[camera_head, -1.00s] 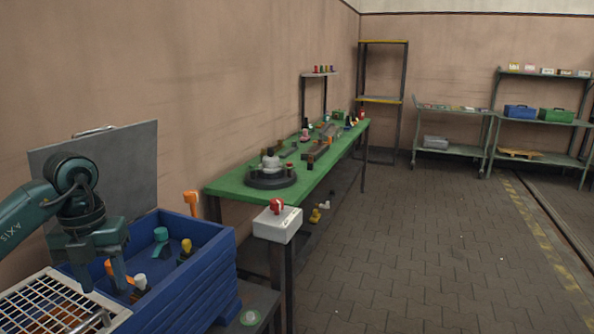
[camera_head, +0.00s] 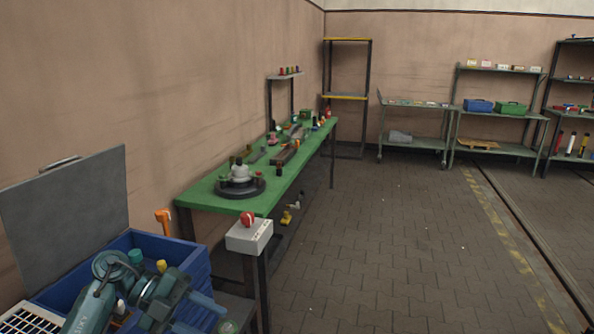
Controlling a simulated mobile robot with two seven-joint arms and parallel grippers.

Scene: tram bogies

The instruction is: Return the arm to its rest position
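My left arm, teal and grey, is folded at the bottom left of the head view. Its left gripper (camera_head: 208,318) points right, in front of the blue crate (camera_head: 196,266). Its two fingers are apart and I see nothing between them. The arm hides much of the crate's inside and front. My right gripper is not in view.
Orange (camera_head: 163,220), teal and yellow parts show at the crate. A grey lid panel (camera_head: 70,210) stands behind it. A white box with a red knob (camera_head: 249,236) sits at the near end of the green bench (camera_head: 210,199). The paved floor (camera_head: 400,250) on the right is clear.

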